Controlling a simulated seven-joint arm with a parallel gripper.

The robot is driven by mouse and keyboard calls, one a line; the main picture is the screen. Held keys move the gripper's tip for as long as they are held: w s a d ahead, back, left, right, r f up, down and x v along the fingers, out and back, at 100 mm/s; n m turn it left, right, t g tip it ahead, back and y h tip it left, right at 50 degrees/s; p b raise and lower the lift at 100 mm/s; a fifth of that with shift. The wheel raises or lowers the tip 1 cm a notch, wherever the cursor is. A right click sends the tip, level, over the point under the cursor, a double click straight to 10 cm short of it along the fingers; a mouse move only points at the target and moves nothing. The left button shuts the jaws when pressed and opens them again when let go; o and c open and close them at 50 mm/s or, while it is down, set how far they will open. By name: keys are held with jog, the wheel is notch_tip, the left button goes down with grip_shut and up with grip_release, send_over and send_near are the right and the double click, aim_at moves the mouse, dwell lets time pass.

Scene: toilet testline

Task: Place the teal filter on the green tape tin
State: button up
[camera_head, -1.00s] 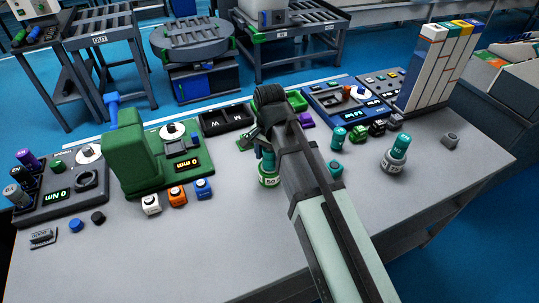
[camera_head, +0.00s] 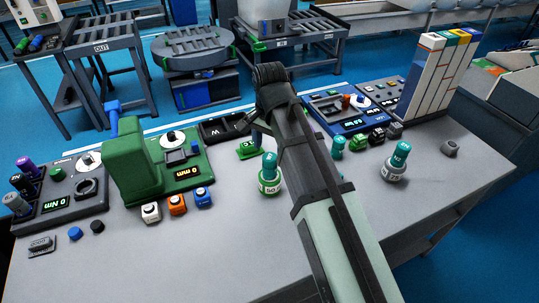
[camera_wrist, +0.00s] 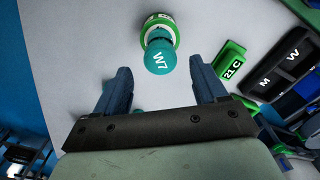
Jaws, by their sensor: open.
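In the head view my gripper (camera_head: 259,134) is behind the filter and partly hidden by my arm.
A green tag (camera_wrist: 230,62) and a black M/W tray (camera_wrist: 286,66) lie near the tin. A grey tin (camera_head: 394,172) with a teal piece on top stands to the right. A green machine (camera_head: 135,160) stands left. The table front is clear.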

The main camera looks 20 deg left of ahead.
jog(key=shift+r, duration=2.25)
